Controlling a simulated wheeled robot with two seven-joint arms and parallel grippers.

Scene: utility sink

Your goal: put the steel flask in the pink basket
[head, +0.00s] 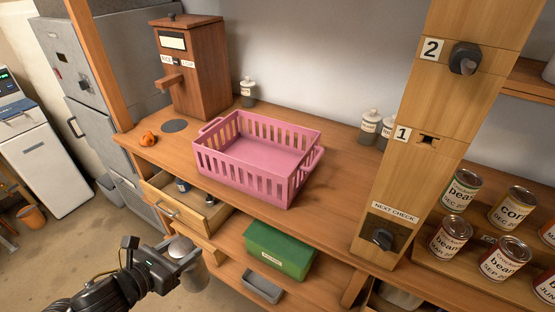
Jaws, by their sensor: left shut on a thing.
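The pink basket (247,178) stands upright on the wooden counter, with slotted walls and a handle at each end. Its visible floor looks empty. The steel flask (191,272) is a grey metal cylinder at the lower left of the head view. My left gripper (184,258) is shut on the flask and holds it in front of the counter, lower left of the basket and apart from it. Part of the flask is hidden by the gripper. My right gripper is not in view.
An open drawer (172,212) juts out between the flask and the basket. A green box (279,250) and a grey tray (262,286) sit on the lower shelf. A wooden dispenser (192,68) stands behind left. A numbered post (425,150) and several cans stand right.

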